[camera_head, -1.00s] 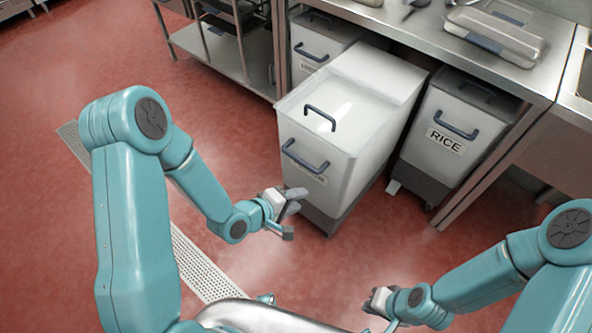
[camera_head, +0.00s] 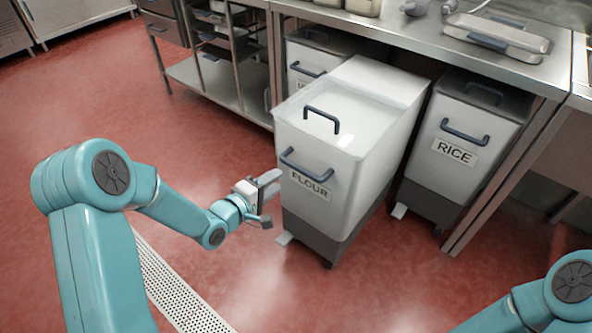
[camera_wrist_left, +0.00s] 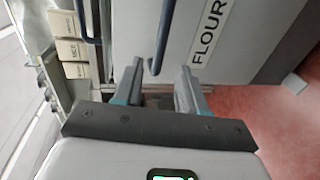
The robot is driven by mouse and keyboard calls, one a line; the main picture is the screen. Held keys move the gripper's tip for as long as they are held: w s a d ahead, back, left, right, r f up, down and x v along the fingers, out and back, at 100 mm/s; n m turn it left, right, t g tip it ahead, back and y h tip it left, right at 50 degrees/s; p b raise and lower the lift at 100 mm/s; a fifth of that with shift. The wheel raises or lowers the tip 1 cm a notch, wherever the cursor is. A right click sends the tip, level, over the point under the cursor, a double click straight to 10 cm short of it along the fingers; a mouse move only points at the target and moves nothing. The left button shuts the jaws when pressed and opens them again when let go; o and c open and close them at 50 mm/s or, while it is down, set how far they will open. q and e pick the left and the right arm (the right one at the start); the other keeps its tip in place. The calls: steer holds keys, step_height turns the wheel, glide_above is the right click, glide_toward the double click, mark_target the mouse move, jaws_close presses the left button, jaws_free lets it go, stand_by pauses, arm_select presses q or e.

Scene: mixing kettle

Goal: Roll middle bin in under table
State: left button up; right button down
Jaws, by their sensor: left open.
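The middle bin, labelled FLOUR (camera_head: 345,190), is white with a dark grey wheeled base. It stands partly out from under the steel table (camera_head: 400,35), between two other bins. It has a dark handle on its lid and another on its front face. My left gripper (camera_head: 268,202) is open just in front of the bin's front left edge, below the front handle. In the left wrist view its two fingers (camera_wrist_left: 160,85) point at the bin's front face (camera_wrist_left: 180,25), and the handle's end shows between them. My right gripper is out of the frame; only its arm shows.
The RICE bin (camera_head: 462,135) stands under the table to the right, with a table leg (camera_head: 500,180) beside it. Another bin (camera_head: 312,60) is under the table to the left, next to a steel rack (camera_head: 225,85). A floor drain (camera_head: 175,285) runs at lower left.

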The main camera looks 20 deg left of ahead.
mark_target(296, 165)
arm_select(q)
steer(key=b+x, duration=0.1)
steer(key=x, duration=0.9)
steer(key=shift+w, duration=0.15)
jaws_close()
